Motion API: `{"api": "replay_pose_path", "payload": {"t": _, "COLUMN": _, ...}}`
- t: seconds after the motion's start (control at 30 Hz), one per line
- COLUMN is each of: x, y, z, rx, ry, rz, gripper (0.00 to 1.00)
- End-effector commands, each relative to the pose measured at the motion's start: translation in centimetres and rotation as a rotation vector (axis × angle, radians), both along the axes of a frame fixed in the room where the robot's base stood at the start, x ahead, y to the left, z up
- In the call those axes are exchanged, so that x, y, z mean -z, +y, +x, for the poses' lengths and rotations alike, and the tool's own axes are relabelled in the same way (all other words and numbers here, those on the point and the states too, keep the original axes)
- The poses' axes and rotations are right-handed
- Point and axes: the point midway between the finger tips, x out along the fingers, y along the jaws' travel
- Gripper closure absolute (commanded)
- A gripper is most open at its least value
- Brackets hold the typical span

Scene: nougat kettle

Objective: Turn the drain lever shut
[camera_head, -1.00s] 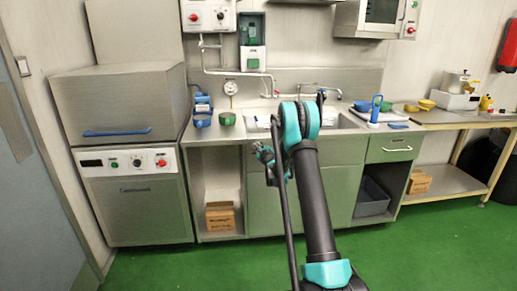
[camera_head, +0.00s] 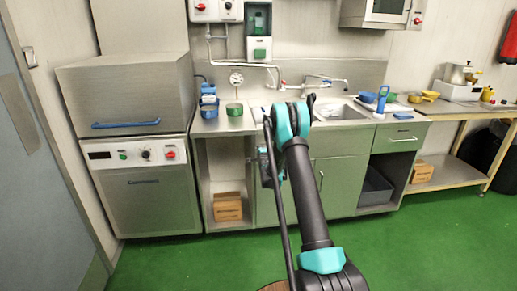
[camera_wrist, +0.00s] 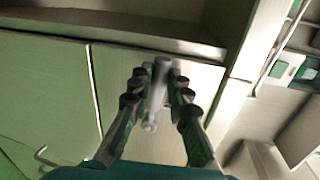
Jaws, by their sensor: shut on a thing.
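My gripper (camera_wrist: 155,88) is shut on a short grey rod with a rounded end, which looks like the drain lever (camera_wrist: 151,125). The rod lies between the two dark fingers in the wrist view, in front of the pale green cabinet front and just under the counter edge. Its mount is hidden, so I cannot tell how far it is turned. In the head view, my arm hides most of the gripper, which is low in front of the sink cabinet; the lever does not show there.
The steel counter (camera_head: 215,126) with its sink (camera_head: 338,112) stands behind my arm. A boxy machine with a blue handle (camera_head: 126,124) is at left. An open shelf holds a cardboard box (camera_head: 227,206). A brown rounded edge (camera_head: 275,286) shows at the bottom. Green floor is clear at right.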

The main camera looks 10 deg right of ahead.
Motion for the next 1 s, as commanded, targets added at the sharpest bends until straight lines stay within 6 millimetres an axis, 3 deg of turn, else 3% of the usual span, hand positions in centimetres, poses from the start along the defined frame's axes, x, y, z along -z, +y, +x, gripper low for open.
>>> {"api": "replay_pose_path", "payload": {"t": 0.23, "x": 1.00, "y": -0.14, "z": -0.09, "rx": -0.001, "ry": 0.002, "rz": -0.084, "gripper": 1.00}}
{"api": "replay_pose_path", "payload": {"t": 0.77, "x": 1.27, "y": -0.20, "z": -0.11, "rx": -0.001, "ry": 0.003, "rz": -0.109, "gripper": 1.00}}
{"api": "replay_pose_path", "payload": {"t": 0.8, "x": 1.28, "y": -0.20, "z": -0.11, "rx": -0.001, "ry": 0.003, "rz": -0.109, "gripper": 0.82}}
{"api": "replay_pose_path", "payload": {"t": 0.87, "x": 1.27, "y": -0.20, "z": -0.11, "rx": -0.001, "ry": 0.003, "rz": -0.109, "gripper": 0.74}}
{"api": "replay_pose_path", "payload": {"t": 1.0, "x": 1.22, "y": -0.21, "z": -0.07, "rx": -0.001, "ry": 0.002, "rz": -0.109, "gripper": 0.74}}
